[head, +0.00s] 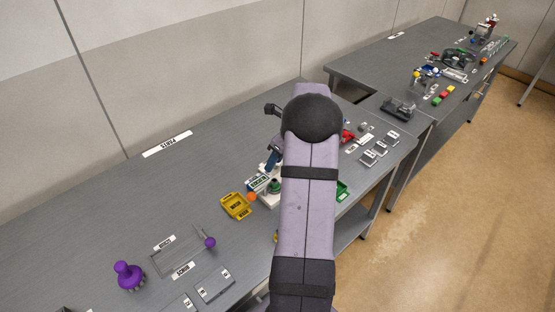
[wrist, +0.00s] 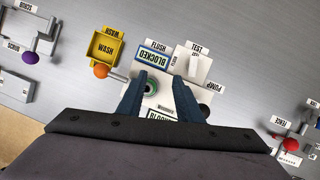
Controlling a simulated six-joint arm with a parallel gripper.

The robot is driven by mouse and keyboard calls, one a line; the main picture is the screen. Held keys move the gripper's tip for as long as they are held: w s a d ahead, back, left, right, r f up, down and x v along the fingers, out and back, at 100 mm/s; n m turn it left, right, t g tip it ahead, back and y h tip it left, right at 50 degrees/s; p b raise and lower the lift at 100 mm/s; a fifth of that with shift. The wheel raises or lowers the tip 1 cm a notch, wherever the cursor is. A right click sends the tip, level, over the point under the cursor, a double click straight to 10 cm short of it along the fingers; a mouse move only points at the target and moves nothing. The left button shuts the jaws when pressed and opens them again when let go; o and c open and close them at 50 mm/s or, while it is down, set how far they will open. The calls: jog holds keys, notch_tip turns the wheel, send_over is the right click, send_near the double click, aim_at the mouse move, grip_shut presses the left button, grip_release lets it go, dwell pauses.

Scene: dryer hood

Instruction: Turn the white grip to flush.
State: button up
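The white device (wrist: 163,101) with a green and black round part (wrist: 150,87) lies below my gripper (wrist: 160,74) in the wrist view. My gripper is open, its two blue fingers apart with nothing held between them.
A yellow WASH tray (wrist: 104,46) and an orange ball-ended lever (wrist: 101,71) stand left of the device. A red knob (wrist: 291,145) is at lower right. In the head view, purple-knobbed fixtures (head: 124,273) stand at front left; the bench behind is clear.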

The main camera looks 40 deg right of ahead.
jog(key=shift+w+d+f+n+t+h+p, duration=0.15)
jog(key=shift+w+d+f+h+p, duration=0.2)
jog(key=shift+w+d+f, duration=0.65)
jog(key=shift+w+d+f+n+t+h+p, duration=0.1)
jog(key=shift+w+d+f+t+h+p, duration=0.2)
jog(key=shift+w+d+f, duration=0.65)
jog(key=shift+w+d+f+n+t+h+p, duration=0.15)
jog(key=shift+w+d+f+h+p, duration=0.3)
jog(key=shift+f, duration=1)
jog(key=shift+d, duration=0.2)
grip_shut()
